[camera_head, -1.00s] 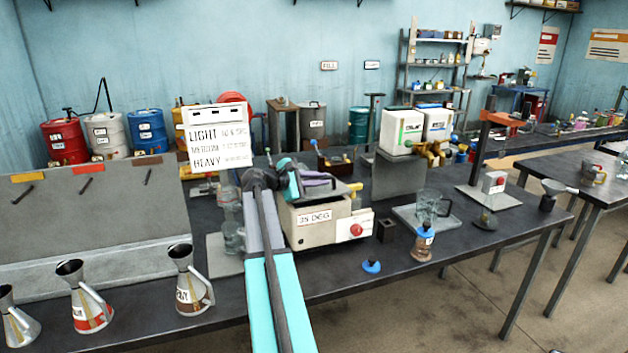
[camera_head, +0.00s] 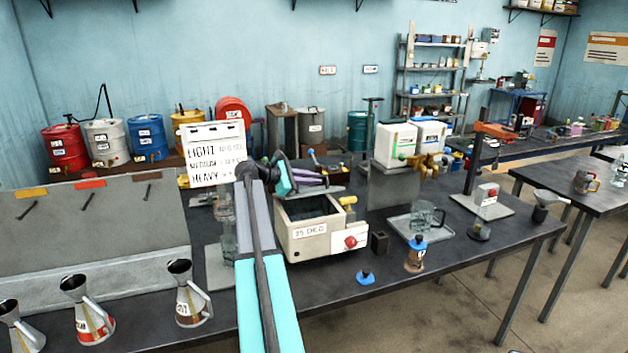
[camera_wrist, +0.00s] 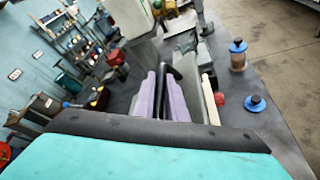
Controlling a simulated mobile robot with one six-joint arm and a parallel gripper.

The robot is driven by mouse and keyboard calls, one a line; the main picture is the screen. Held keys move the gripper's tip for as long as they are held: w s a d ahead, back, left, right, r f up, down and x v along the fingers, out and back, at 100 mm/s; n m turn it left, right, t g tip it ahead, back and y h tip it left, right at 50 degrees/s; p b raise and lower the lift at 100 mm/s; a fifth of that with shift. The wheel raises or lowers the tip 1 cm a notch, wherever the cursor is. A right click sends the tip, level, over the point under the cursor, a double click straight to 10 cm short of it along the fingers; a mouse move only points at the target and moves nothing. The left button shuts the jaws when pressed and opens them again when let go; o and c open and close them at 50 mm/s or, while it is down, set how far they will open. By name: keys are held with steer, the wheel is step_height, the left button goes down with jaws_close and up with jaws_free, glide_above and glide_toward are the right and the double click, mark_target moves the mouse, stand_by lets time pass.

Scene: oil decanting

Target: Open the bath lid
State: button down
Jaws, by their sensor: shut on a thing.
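The bath (camera_head: 325,234) is a beige box on the dark bench, with a 35 DEG C label and a red knob on its front. Its top is uncovered and its dark inside shows. The grey lid (camera_head: 318,191) is raised at the back of the bath, partly hidden by my gripper. My gripper (camera_head: 318,178) has purple fingers and is shut on the lid, above the back of the bath. In the wrist view, my gripper (camera_wrist: 165,82) has a dark bar between its fingers. The exact grip point is hard to make out.
A sign board (camera_head: 212,155) stands left of my arm. A glass jug (camera_head: 425,215) on a tray, a blue-capped brown bottle (camera_head: 416,253) and a blue stopper (camera_head: 365,277) are to the right. Metal cans (camera_head: 190,297) line the front left. White canisters (camera_head: 394,143) stand behind.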

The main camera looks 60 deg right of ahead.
steer(key=shift+w, duration=0.15)
steer(key=c, duration=1.8)
jaws_free()
steer(key=shift+a, duration=0.15)
steer(key=b+v, duration=0.4)
steer(key=v, duration=0.9)
steer(key=shift+a+b, duration=0.2)
steer(key=shift+b, duration=0.2)
steer(key=shift+w+r, duration=0.1)
